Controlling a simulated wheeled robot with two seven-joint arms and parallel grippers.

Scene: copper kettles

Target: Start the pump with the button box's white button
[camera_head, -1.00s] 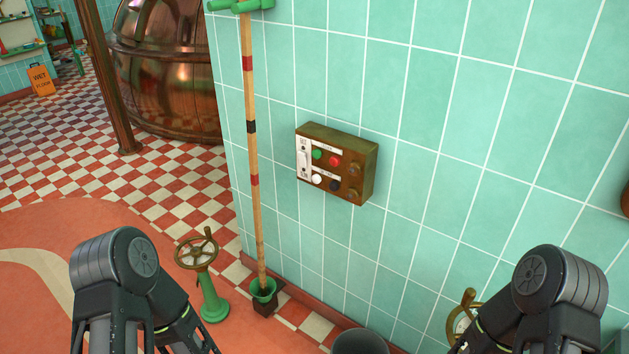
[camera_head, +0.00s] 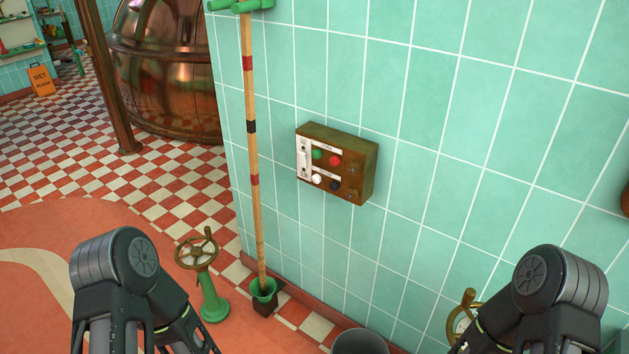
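The button box (camera_head: 367,172) is a brown, worn metal box fixed to the green tiled wall. Its face carries a green button (camera_head: 318,154), a red button (camera_head: 335,160), a white button (camera_head: 317,179) at the lower left and a dark button (camera_head: 334,185) beside it. A white panel with markings runs down the left of its face. Both my arms show at the bottom of the view, left and right, well below and apart from the box. Neither gripper's fingers are in view. I cannot see the pump clearly.
A wooden pole (camera_head: 254,150) stands left of the box in a green cup (camera_head: 264,291). A copper kettle (camera_head: 165,65) and wet-floor sign (camera_head: 41,80) stand behind.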

